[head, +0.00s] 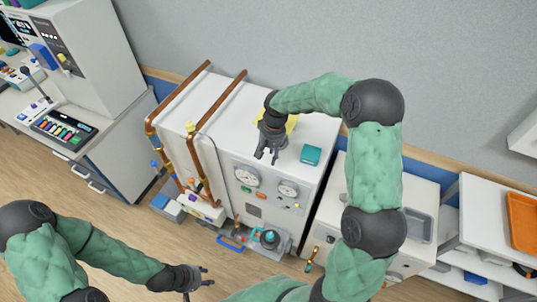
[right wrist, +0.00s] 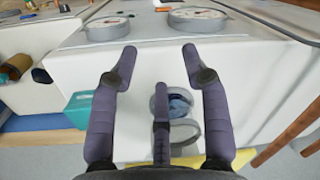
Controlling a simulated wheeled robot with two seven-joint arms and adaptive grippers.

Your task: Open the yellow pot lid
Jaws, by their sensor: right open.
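A yellow thing (head: 291,123) lies on top of the white cabinet (head: 222,115), mostly hidden behind my right gripper (head: 266,156). In the right wrist view a yellow edge (right wrist: 245,157) shows at the bottom, and I cannot make out a pot shape. A round grey-blue part (right wrist: 180,103) on the white top shows between the fingers of my right gripper (right wrist: 159,52). The right gripper is open and empty above the cabinet top. My left gripper (head: 206,277) is open and empty, low at the bottom of the head view, away from the cabinet.
A teal box (head: 311,154) sits on the cabinet top, right of my right gripper. Copper pipes (head: 197,150) run along the cabinet's left side. Gauges (head: 247,176) are on its front. A lower white unit with a grey tray (head: 418,226) stands to the right.

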